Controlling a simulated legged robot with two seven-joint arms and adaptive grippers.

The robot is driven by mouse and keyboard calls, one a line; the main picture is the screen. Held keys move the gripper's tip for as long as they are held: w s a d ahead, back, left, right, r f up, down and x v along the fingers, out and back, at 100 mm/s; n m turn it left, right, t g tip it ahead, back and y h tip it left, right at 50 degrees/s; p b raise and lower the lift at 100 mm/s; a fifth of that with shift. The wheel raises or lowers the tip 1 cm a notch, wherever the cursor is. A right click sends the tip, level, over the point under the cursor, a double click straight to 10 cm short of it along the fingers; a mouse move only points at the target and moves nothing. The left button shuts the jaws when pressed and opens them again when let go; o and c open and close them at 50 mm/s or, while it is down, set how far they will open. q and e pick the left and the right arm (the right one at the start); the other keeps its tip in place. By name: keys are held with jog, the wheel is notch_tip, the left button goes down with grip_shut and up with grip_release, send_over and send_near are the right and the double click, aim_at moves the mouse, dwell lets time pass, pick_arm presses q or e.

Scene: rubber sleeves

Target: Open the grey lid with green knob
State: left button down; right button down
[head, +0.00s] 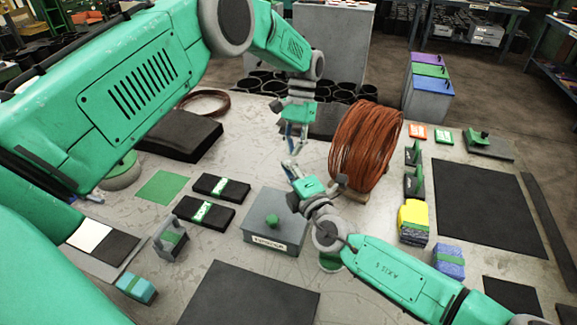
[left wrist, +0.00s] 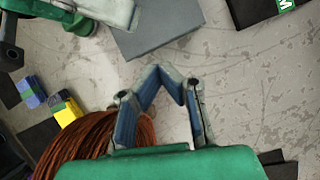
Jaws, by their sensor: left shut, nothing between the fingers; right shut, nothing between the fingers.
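The grey lid (head: 262,234) tops a square grey box with a label on its front, in the middle of the table. Its green knob (head: 272,220) stands up at the centre, and the lid looks seated. A grey surface that appears to be the lid (left wrist: 165,28) shows at the top of the left wrist view, partly cut off, knob not visible. My left gripper (head: 292,151) points down beyond the lid, shut and empty; its fingers meet in the left wrist view (left wrist: 168,78). My right gripper (head: 288,167) is shut and empty, close to the left one, behind the lid.
A copper wire coil (head: 366,146) stands right of the grippers. Black blocks with green bands (head: 221,187) lie left of the lid, and a grey handled block (head: 171,238) stands further left. A black mat (head: 250,294) lies in front. My right forearm passes close to the lid's right side.

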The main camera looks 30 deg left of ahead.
pick_arm(q)
jog(key=c, duration=1.3)
grip_release()
